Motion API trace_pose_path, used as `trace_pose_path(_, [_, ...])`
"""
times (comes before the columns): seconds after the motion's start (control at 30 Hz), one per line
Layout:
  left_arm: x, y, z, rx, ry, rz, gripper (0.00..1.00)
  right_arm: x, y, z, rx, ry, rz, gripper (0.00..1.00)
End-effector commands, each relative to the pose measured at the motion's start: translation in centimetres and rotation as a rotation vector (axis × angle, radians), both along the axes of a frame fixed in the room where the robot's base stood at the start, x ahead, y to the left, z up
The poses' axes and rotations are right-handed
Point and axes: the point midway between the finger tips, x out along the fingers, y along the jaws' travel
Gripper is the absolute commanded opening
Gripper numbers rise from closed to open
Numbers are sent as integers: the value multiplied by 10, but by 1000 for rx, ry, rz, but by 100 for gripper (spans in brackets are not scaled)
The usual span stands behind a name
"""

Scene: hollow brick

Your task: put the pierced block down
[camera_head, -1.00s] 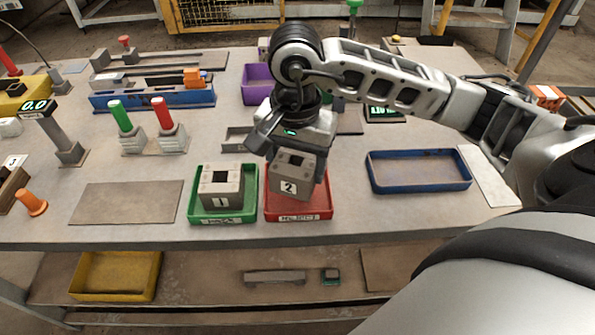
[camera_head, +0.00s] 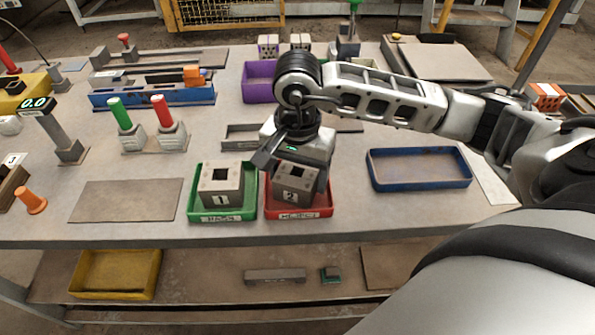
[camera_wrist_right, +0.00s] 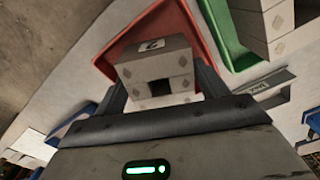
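The pierced block (camera_head: 293,187) is a grey-beige block marked 2 with a dark square hole in its top. It is low in the red tray (camera_head: 313,212). My right gripper (camera_head: 296,168) is over it from behind, with a finger at each side, and appears shut on it. In the right wrist view the block (camera_wrist_right: 155,65) is between the fingers (camera_wrist_right: 162,85), over the red tray (camera_wrist_right: 112,50). Whether its underside rests fully on the tray floor is hidden. My left gripper is not in view.
A similar block marked 1 (camera_head: 221,186) sits in the green tray (camera_head: 196,207) just left of the red tray. A blue tray (camera_head: 418,184) lies to the right and looks empty. Red and green pegs (camera_head: 162,112) stand farther back left. The table's front edge is close.

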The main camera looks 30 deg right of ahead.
Motion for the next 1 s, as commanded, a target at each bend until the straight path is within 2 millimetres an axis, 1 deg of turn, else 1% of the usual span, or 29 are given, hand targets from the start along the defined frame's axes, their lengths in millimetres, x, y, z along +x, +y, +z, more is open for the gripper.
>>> trace_pose_path(0.1, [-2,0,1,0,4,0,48,0,0,1,0,0,0,72])
trace_pose_path(0.2, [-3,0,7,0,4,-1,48,0,0,7,0,1,-1,72])
trace_pose_path(0.27, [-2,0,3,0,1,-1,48,1,0,12,1,-4,0,72])
trace_pose_path(0.37, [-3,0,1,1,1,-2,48,2,0,31,1,-8,1,72])
trace_pose_path(0.6, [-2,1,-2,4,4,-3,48,1,0,84,1,-7,1,72])
trace_pose_path(0.7, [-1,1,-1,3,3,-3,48,1,0,103,1,-6,0,72])
trace_pose_path(0.83, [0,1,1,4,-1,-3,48,0,0,117,0,-2,1,72])
trace_pose_path(1.0, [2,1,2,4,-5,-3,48,0,0,124,0,0,0,72])
